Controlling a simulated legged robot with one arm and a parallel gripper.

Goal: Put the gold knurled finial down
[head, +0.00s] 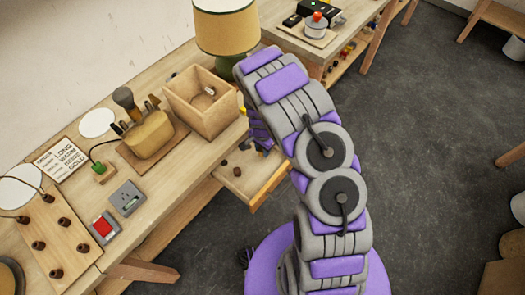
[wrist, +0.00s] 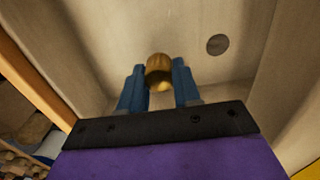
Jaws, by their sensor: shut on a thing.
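The gold knurled finial (wrist: 158,66) is pinched between the two blue fingers of my gripper (wrist: 158,76) in the wrist view. Its rounded gold end shows between the fingertips. Behind it is a pale wooden surface with a dark grey round spot (wrist: 218,44). I cannot tell whether the finial touches that surface. In the head view my arm hides most of the gripper and the finial.
On the bench (head: 150,203) stand an open wooden box (head: 215,122), a lamp with a green base (head: 232,65), a tan block with tools (head: 147,138), a lettered card (head: 62,158) and a pegboard (head: 58,238). The dark floor to the right is mostly clear.

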